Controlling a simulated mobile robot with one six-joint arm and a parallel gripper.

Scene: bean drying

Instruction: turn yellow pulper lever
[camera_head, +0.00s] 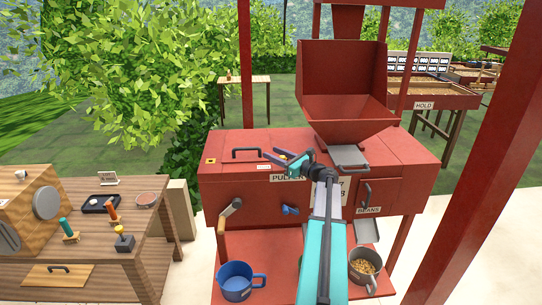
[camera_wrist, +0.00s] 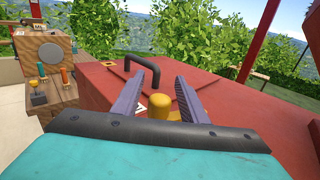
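The red pulper (camera_head: 245,185) stands in the middle of the head view, with a hopper (camera_head: 345,95) on top. A yellow rounded knob (camera_wrist: 160,105), which looks like the yellow lever, rises from the pulper's top in the wrist view. It shows between the two fingers of my gripper (camera_wrist: 165,76). The fingers are spread apart, and I cannot tell whether either one touches the knob. In the head view my gripper (camera_head: 288,157) is over the pulper's top near its front edge. The arm hides part of the front panel and its label.
A black handle (camera_wrist: 143,68) stands on the pulper top beyond the fingers. A blue lever (camera_head: 290,210) and a crank (camera_head: 230,212) are on its front. Below are a blue mug (camera_head: 237,282) and a bean pot (camera_head: 365,266). A wooden bench (camera_head: 85,250) stands left; a red post (camera_head: 475,170) right.

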